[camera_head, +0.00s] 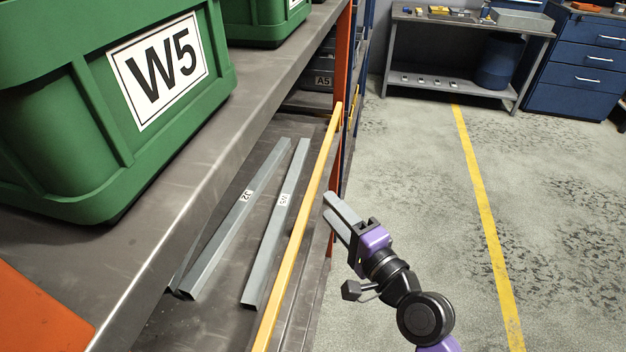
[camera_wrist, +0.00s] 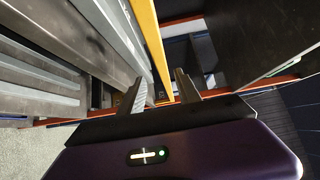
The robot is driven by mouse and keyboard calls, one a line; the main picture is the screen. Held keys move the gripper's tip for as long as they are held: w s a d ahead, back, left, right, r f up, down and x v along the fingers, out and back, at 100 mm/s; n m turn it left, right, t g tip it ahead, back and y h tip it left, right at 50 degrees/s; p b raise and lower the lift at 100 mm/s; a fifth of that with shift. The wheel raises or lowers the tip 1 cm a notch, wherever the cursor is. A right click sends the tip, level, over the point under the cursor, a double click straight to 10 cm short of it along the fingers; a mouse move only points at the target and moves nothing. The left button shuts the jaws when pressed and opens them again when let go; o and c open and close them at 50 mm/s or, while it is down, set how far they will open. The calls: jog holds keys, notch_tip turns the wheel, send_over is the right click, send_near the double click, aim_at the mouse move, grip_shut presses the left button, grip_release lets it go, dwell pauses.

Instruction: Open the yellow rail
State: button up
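The yellow rail (camera_head: 300,224) runs lengthwise along the open front edge of the lower shelf, across the front of the metal profiles lying there. It is at the shelf front, in its closed-looking position. My gripper (camera_head: 326,206) is just right of the rail, over the aisle side, with its fingers pointing towards it. In the wrist view, my gripper's two fingers (camera_wrist: 160,78) are apart and empty. The rail (camera_wrist: 150,36) shows between and beyond the fingertips there. I cannot tell the exact gap, but no contact shows.
Two grey profiles (camera_head: 278,220) lie on the lower shelf behind the rail. A green W5 bin (camera_head: 60,130) stands on the upper shelf (camera_head: 215,125). An orange upright (camera_head: 343,60) is at the rail's far end. The floor to the right is clear; a workbench (camera_head: 470,22) stands far back.

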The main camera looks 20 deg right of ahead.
aim_at(316, 190)
jog(key=w, duration=0.2)
jog(key=w+p, duration=0.1)
jog(key=w, duration=0.1)
jog(key=w+a+p, duration=0.1)
jog(key=w, duration=0.1)
jog(key=shift+w+r, duration=0.2)
jog(key=shift+r, duration=0.1)
jog(key=shift+w+a+f, duration=0.1)
jog(key=shift+w, duration=0.65)
jog(key=shift+c, duration=0.4)
grip_shut()
jog(key=shift+f, duration=0.1)
